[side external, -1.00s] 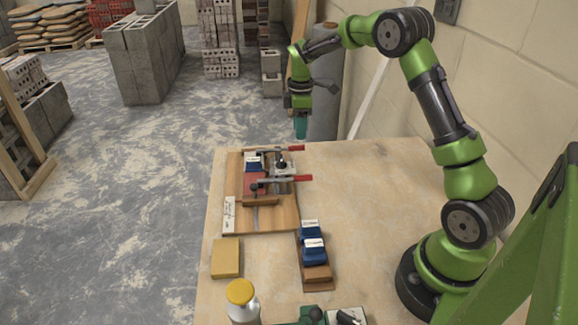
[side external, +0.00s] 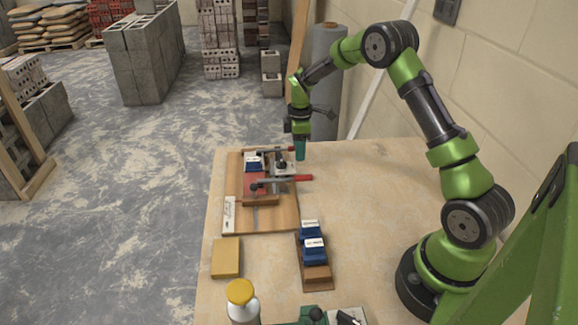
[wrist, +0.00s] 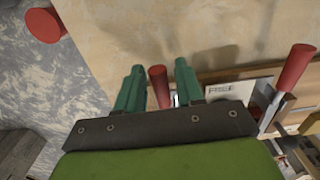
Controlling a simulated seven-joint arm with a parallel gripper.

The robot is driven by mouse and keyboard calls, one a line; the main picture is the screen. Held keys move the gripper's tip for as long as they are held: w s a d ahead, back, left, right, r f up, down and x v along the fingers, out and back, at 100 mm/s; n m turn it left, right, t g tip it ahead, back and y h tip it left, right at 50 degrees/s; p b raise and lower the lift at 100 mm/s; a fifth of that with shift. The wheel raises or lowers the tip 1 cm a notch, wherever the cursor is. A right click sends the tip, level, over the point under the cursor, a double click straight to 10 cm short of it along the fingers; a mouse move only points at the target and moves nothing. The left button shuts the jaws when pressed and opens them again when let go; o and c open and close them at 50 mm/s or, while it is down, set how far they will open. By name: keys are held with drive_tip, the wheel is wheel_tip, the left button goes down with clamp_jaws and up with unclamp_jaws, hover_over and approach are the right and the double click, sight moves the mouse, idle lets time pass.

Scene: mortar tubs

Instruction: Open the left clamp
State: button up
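A wooden board (side external: 275,218) on the bench carries two clamps with red handles. The near clamp's red handle (side external: 299,178) lies flat, pointing right. The far clamp (side external: 278,150) has its handle end largely hidden behind my gripper (side external: 301,152). My fingers point down there, at that handle. In the wrist view, my gripper (wrist: 159,66) has its two green fingers apart, with one red handle (wrist: 158,88) showing between them; contact is not clear. Another red handle (wrist: 294,68) stands out to the right, outside the fingers. I cannot tell which clamp counts as left.
Two blue pieces stand on a wooden strip (side external: 318,284) nearer the camera. A yellow block (side external: 226,257) and a yellow-capped bottle (side external: 241,300) stand at the near left. The bench's right part is bare.

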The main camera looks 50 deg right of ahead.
drive_tip(key=c, duration=0.6)
drive_tip(key=shift+r, duration=0.45)
clamp_jaws()
drive_tip(key=shift+w+r, duration=0.1)
